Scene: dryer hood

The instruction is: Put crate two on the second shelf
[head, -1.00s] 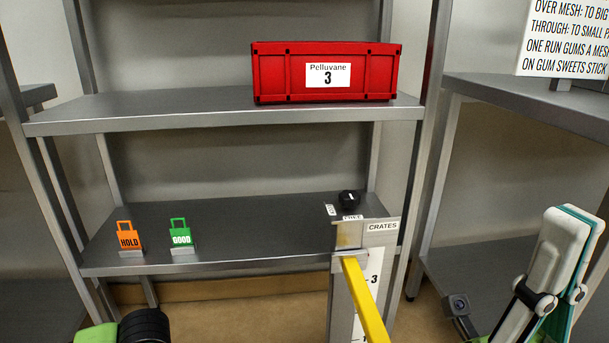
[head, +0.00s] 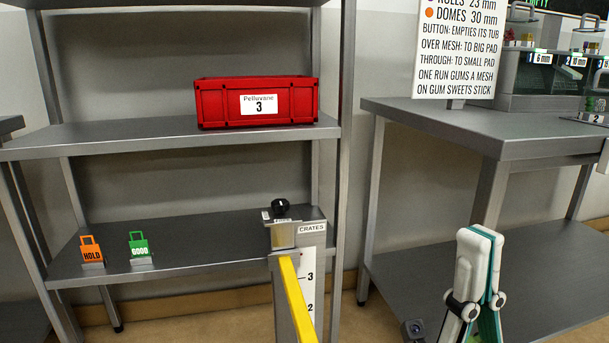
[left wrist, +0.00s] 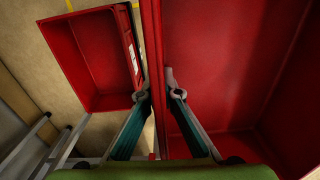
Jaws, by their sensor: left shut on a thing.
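A red crate marked "Pelluvane 3" (head: 257,103) sits on the upper of the two clear shelf boards (head: 90,138). The lower board (head: 190,246) carries two small tags. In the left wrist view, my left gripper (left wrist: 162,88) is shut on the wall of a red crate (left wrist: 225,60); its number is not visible. Another red crate (left wrist: 92,60) lies lower at the left of that view, open and empty inside. My left gripper is outside the head view. My right gripper (head: 481,235) points up at the lower right, its fingers together with nothing seen between them.
An orange HOLD tag (head: 91,250) and a green GOOD tag (head: 139,248) stand on the lower board. A post marked CRATES (head: 298,235) with a yellow bar (head: 297,300) stands before its right end. A grey table (head: 480,128) is at the right.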

